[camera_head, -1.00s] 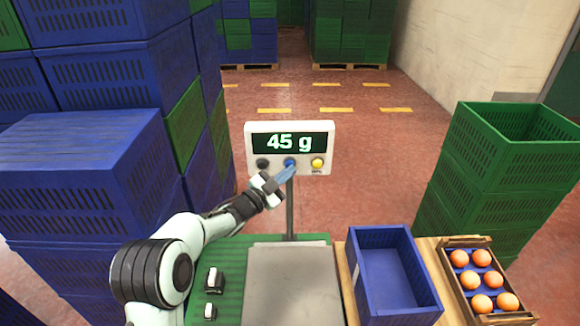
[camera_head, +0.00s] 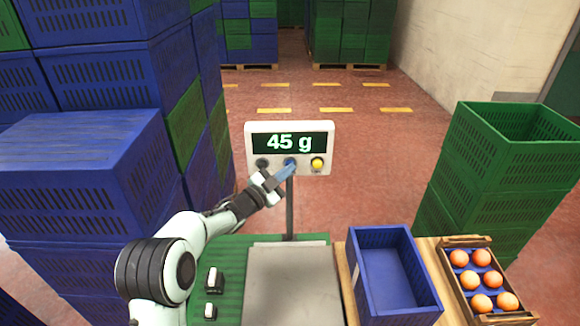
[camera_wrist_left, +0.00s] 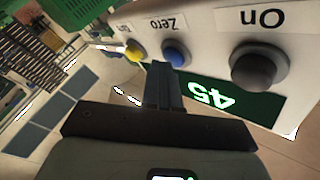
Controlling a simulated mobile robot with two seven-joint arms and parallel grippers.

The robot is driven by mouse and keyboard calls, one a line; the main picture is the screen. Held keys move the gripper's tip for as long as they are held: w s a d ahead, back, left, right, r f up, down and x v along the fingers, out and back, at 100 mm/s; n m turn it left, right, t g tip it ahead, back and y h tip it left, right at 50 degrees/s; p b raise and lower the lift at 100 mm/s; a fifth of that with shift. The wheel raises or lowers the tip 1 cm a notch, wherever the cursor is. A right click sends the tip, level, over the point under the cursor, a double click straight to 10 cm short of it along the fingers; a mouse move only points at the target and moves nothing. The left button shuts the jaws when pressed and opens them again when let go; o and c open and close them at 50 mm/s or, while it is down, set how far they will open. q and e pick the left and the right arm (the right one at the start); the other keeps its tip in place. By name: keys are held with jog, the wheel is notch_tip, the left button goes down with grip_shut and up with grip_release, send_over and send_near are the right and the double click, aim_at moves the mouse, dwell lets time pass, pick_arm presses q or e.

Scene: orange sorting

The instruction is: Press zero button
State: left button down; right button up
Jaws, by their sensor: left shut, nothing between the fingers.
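The scale display (camera_head: 288,147) is a white panel reading "45 g", on a post behind the bare weighing plate (camera_head: 292,285). Below its screen sit a dark button (camera_head: 262,163), a blue button (camera_head: 290,162) and a yellow button (camera_head: 317,163). In the left wrist view the blue zero button (camera_wrist_left: 176,53) is labelled "Zero" and the dark button (camera_wrist_left: 253,68) "On". My left gripper (camera_head: 288,170) is shut and empty, its fingertips just in front of the blue button. In the wrist view the fingertips (camera_wrist_left: 158,68) appear close beside it; contact cannot be told. My right gripper is not in view.
An empty blue crate (camera_head: 357,290) and a wooden box of oranges (camera_head: 449,258) stand right of the scale. Two small weights (camera_head: 213,280) stand on the green surface left of the plate. Stacked blue crates (camera_head: 80,180) rise at left, green crates (camera_head: 500,150) at right.

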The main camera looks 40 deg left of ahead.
pick_arm(q)
jog(key=shift+s+d, duration=0.1)
jog(key=shift+s+d+b, duration=0.5)
jog(key=shift+s, duration=0.1)
jog(key=shift+s+d, duration=0.1)
jog(key=s+d, duration=0.1)
jog(key=s+d+b, duration=0.2)
jog(key=shift+s+f, duration=0.25)
jog(key=shift+s, duration=0.05)
dwell(0.8)
